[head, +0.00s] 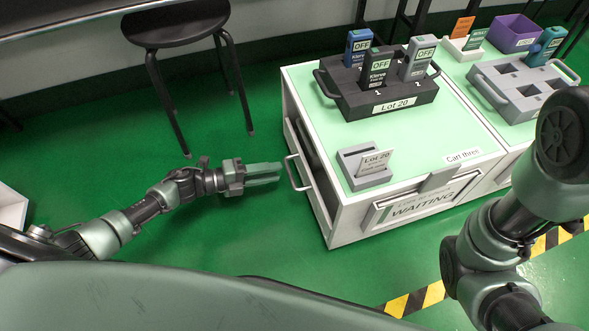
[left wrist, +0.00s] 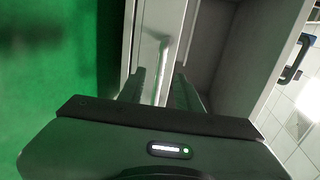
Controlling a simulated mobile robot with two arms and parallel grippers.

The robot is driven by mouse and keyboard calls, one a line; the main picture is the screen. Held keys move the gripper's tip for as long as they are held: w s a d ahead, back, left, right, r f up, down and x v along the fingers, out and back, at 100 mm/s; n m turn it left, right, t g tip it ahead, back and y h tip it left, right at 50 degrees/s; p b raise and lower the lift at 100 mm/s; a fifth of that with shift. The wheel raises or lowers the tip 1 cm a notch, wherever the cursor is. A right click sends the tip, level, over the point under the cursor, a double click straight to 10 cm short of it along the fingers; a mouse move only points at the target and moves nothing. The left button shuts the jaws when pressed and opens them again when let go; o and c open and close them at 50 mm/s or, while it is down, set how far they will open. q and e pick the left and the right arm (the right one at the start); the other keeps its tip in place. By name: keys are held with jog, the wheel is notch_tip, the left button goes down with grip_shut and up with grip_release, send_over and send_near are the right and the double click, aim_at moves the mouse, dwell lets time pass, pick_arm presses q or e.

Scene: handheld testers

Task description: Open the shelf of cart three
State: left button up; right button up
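Cart three (head: 463,155) is a white cart with a pale green top, named by a label at its front edge. On its left side is a shelf front (head: 318,199) with a metal bar handle (head: 292,172). A dark gap shows behind this front. My left gripper (head: 280,174) is at the handle, fingers pointing toward it. In the left wrist view the fingers (left wrist: 158,88) are apart, with the handle (left wrist: 163,62) between them; contact cannot be told. My right arm shows at the right, its gripper out of view.
On the cart stand a black Lot 20 tray (head: 348,104) with several testers and a small grey card holder (head: 352,180). A stool (head: 176,28) stands behind. Green floor left of the cart is clear.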

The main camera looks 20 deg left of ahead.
aim_at(289, 169)
pick_arm(q)
jog(key=b+x, duration=0.2)
jog(key=x, duration=0.3)
jog(key=shift+d+f, duration=0.1)
jog(key=shift+d, duration=0.05)
grip_shut()
dwell(1.3)
